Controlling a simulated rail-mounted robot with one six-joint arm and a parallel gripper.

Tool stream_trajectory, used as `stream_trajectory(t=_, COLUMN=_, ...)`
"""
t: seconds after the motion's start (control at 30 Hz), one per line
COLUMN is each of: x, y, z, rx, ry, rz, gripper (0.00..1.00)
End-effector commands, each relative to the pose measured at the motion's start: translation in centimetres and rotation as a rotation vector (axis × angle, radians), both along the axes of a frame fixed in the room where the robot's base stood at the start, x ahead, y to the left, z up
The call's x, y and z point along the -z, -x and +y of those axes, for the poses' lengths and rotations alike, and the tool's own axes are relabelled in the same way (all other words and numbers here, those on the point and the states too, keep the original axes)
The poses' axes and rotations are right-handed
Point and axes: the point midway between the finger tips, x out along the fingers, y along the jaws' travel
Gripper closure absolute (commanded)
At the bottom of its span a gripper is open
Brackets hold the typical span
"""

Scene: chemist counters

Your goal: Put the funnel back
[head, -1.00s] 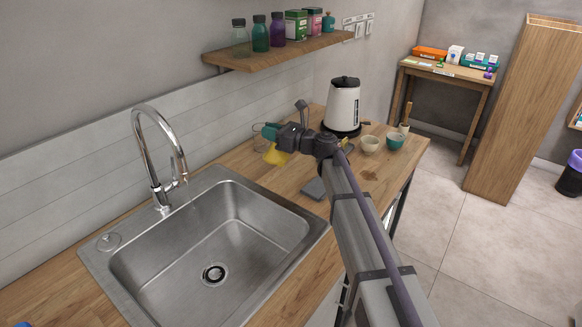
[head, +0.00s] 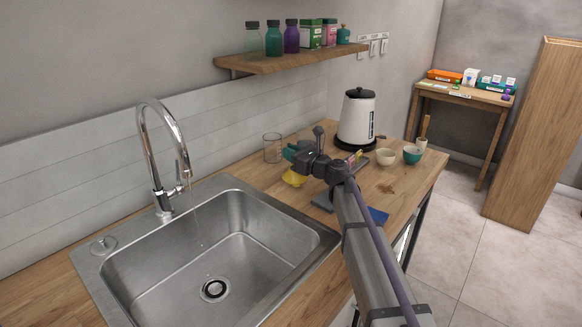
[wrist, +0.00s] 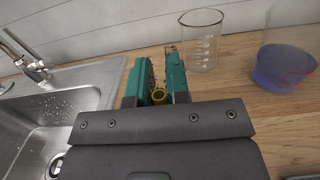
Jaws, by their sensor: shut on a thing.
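The yellow funnel (head: 294,177) hangs from my gripper (head: 290,154) in the head view, over the wooden counter just right of the sink. The rest of the funnel is hidden there by the jaws and wrist. I cannot tell its exact height above the counter. No holder for the funnel can be clearly made out.
A clear empty beaker (head: 272,148) stands behind my gripper; it also shows in the wrist view (wrist: 201,48). A glass vessel with blue-purple liquid (wrist: 284,68) stands right of it.

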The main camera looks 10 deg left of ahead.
Motion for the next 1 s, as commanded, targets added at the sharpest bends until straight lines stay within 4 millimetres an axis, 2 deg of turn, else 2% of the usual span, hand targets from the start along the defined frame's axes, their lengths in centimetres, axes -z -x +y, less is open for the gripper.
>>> stream_trajectory(t=0.03, x=1.92, y=0.0, z=0.01, rx=0.0, ry=0.0, rz=0.0, gripper=1.0)
stream_trajectory(t=0.27, x=1.46, y=0.01, z=0.01, rx=0.0, ry=0.0, rz=0.0, gripper=1.0)
stream_trajectory(t=0.4, x=1.94, y=0.01, z=0.02, rx=-0.001, ry=0.0, rz=0.0, gripper=1.0)
stream_trajectory(t=0.43, x=1.91, y=0.0, z=0.01, rx=-0.001, ry=0.0, rz=0.0, gripper=0.83)
stream_trajectory(t=0.7, x=1.78, y=0.01, z=0.01, rx=-0.001, ry=0.0, rz=0.0, gripper=0.58)
stream_trajectory(t=1.0, x=1.27, y=0.15, z=-0.17, rx=0.0, ry=0.0, rz=0.0, gripper=0.58)
